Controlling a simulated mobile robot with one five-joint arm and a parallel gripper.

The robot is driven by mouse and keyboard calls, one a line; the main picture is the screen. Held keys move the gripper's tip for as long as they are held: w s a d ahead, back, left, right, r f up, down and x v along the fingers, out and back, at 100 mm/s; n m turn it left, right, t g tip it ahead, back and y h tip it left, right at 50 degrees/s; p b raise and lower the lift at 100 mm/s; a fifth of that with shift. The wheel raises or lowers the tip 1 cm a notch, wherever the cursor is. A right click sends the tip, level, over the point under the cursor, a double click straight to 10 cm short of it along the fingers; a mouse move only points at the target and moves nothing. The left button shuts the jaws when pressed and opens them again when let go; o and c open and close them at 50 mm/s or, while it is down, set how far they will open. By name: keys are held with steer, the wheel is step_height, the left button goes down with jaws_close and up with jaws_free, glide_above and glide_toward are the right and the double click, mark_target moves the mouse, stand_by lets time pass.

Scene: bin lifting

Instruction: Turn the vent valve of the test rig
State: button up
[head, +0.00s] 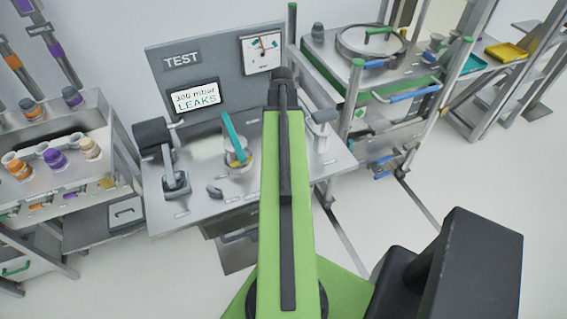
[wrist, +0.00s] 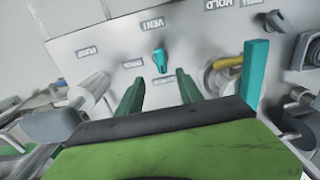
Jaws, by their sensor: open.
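The vent valve (wrist: 159,58) is a small teal knob on the grey panel in the wrist view. My gripper (wrist: 159,80) shows two dark green fingers, open and empty. The knob lies beyond the gap between the fingertips, roughly centred, and no contact shows. In the head view the test rig (head: 212,62) carries a TEST sign and a screen reading 300 mbar LEAKS. My green arm covers part of the rig there, and the knob and fingertips cannot be made out.
A tall teal lever (wrist: 255,75) stands close to the right of my gripper beside a round yellow-marked fitting (wrist: 222,75). A grey cylinder (wrist: 92,90) lies to the left. In the head view, a rack of coloured fittings (head: 60,165) is left and a frame bench (head: 370,75) right.

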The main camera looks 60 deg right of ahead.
step_height(320, 180, down, 12)
steer(key=b, duration=1)
steer(key=shift+r, duration=0.2)
